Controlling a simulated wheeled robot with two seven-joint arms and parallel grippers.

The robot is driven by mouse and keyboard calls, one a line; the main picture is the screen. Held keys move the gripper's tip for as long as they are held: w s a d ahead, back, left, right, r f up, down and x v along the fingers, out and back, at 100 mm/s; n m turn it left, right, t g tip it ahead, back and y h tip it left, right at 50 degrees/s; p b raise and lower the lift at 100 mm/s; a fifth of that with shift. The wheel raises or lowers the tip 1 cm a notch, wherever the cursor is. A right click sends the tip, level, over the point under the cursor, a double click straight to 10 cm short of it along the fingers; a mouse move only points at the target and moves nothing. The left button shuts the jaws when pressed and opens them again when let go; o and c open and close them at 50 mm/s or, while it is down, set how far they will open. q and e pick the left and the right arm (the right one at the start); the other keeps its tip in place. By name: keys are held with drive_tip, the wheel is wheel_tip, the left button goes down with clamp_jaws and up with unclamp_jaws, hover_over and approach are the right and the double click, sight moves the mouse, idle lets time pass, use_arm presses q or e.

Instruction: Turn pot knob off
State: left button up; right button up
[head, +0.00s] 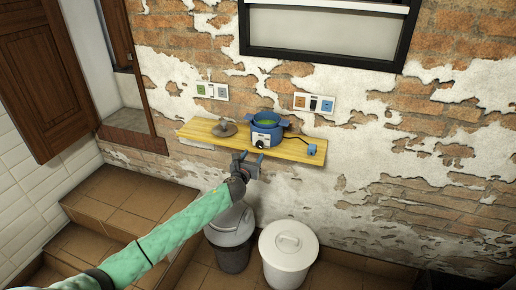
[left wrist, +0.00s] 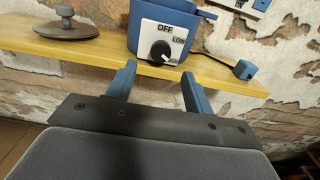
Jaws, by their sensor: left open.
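A blue pot (head: 266,130) with a white front panel stands on a wooden shelf (head: 205,134) against the wall. In the left wrist view the blue pot (left wrist: 145,15) shows its panel (left wrist: 176,38), marked OFF at the top, LOW at the upper right and another word at the lower right. The black knob (left wrist: 161,50) has a white mark that points to the lower right, away from OFF. My left gripper (head: 247,160) is open just in front of and below the knob. In the left wrist view its blue fingers (left wrist: 158,82) are apart and empty, not touching the knob. My right gripper is not in view.
A grey-brown lid (head: 225,128) lies on the shelf left of the pot. A small blue plug (head: 312,149) on a black cord sits at the right end. Wall socket plates (head: 314,103) are above. White bin (head: 288,255) and a grey bin stand below. Steps are at the left.

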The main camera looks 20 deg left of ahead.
sight(259, 146)
use_arm(q)
drive_tip(key=shift+w+d+r+p, duration=0.1)
drive_tip(key=shift+w+p, duration=0.3)
drive_tip(key=shift+w, duration=1.15)
drive_tip(key=shift+w+d+p, duration=0.1)
drive_tip(key=shift+w+p, duration=0.25)
drive_tip(key=shift+w, duration=1.2)
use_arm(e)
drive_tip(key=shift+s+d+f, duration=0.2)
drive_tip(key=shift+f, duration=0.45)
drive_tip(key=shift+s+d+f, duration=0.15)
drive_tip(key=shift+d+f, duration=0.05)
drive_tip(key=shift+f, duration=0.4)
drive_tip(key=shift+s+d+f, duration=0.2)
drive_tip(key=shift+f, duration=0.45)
use_arm(q)
drive_tip(key=c, duration=1)
